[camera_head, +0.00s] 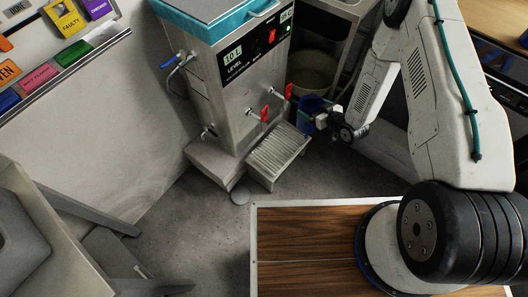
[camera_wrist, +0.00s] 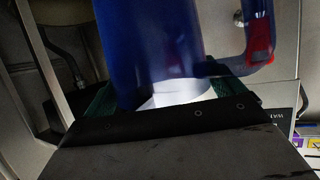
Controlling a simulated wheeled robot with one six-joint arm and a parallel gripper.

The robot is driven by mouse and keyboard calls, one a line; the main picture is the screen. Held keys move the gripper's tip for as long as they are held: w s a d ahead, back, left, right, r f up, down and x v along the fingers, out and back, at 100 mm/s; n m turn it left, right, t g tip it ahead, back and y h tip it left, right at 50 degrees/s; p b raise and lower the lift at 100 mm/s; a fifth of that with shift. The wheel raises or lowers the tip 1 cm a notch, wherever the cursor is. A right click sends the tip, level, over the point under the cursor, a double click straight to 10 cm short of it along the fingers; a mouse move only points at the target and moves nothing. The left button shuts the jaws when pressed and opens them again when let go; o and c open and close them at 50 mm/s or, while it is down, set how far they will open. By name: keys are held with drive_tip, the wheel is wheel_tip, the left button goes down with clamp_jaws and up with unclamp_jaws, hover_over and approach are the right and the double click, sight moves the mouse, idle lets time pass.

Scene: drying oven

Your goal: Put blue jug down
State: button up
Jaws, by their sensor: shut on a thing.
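The blue jug (camera_head: 312,105) is held at the end of my arm, to the right of the steel water dispenser's red-handled taps. In the wrist view the blue jug (camera_wrist: 150,42) fills the upper middle, with its handle to the right and a pale band low on it. A red patch shows at the handle; I cannot tell whether it belongs to the jug. My gripper (camera_head: 322,121) is shut on the jug, and its green-lined fingers show on both sides of it in the wrist view. The jug's base is hidden.
The steel dispenser (camera_head: 231,95) has a slatted drip tray (camera_head: 279,152) in front. A round bin (camera_head: 314,78) stands behind the jug under a steel frame. A wood-topped surface (camera_head: 310,235) is at the front. Grey floor (camera_head: 190,220) is clear at middle left.

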drive_tip(key=s+a+f+n+g+y, duration=0.35)
drive_tip(key=s+f, duration=0.85)
drive_tip(key=f, duration=0.4)
drive_tip(key=r+x, duration=0.1)
drive_tip(key=x, duration=0.8)
drive_tip(key=a+r+x, duration=0.1)
drive_tip(key=r+x, duration=0.1)
drive_tip(key=x, duration=0.7)
drive_tip(key=shift+w+a+r, duration=0.2)
drive_tip(key=shift+w+a, duration=0.1)
drive_tip(key=shift+a, duration=0.15)
drive_tip(key=shift+f, duration=0.1)
drive_tip(key=o, duration=1)
drive_tip(key=shift+f, duration=0.1)
drive_tip(key=shift+c, duration=0.2)
